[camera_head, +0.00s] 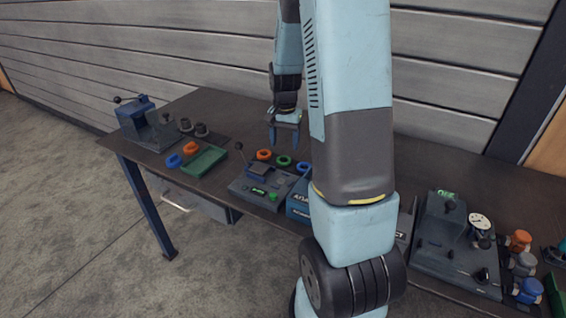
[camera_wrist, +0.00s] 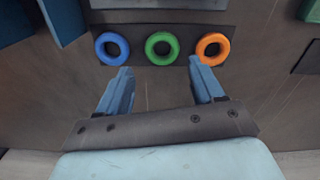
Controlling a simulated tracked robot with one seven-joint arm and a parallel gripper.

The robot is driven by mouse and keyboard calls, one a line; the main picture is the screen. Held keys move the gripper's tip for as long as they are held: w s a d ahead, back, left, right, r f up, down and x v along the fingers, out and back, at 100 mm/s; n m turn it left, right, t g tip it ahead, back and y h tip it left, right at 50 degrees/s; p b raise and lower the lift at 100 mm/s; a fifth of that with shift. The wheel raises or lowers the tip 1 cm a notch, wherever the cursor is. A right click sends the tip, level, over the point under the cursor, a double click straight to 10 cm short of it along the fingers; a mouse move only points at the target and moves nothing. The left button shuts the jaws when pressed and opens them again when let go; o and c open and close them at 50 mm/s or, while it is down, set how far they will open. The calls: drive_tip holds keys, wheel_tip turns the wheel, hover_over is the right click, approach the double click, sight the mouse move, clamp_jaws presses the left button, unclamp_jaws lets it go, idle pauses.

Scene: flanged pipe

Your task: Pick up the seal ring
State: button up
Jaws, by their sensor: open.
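Three seal rings lie in a row on a dark strip on the table. In the wrist view they are a blue ring (camera_wrist: 112,48), a green ring (camera_wrist: 162,48) and an orange ring (camera_wrist: 213,48). In the head view the orange ring (camera_head: 264,155) and green ring (camera_head: 284,161) show beyond a grey device, and the blue ring (camera_head: 303,167) is partly hidden by my arm. My gripper (camera_wrist: 160,75) is open and empty, with its blue fingers pointing down. It also shows in the head view (camera_head: 285,146), above the table near the rings. The fingertips are apart from the rings.
A grey device (camera_head: 262,185) and a blue box (camera_head: 298,208) stand in front of the rings. A green tray (camera_head: 204,160) and a blue vise (camera_head: 140,122) are at the left. A panel with a gauge (camera_head: 458,245) stands at the right. The table behind the rings looks clear.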

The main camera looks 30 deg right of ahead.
sight(284, 159)
drive_tip(key=shift+w+a+f, duration=0.1)
drive_tip(key=shift+f, duration=3.15)
drive_tip(key=shift+c, duration=0.5)
drive_tip(key=c, duration=0.7)
drive_tip(key=shift+r, duration=0.1)
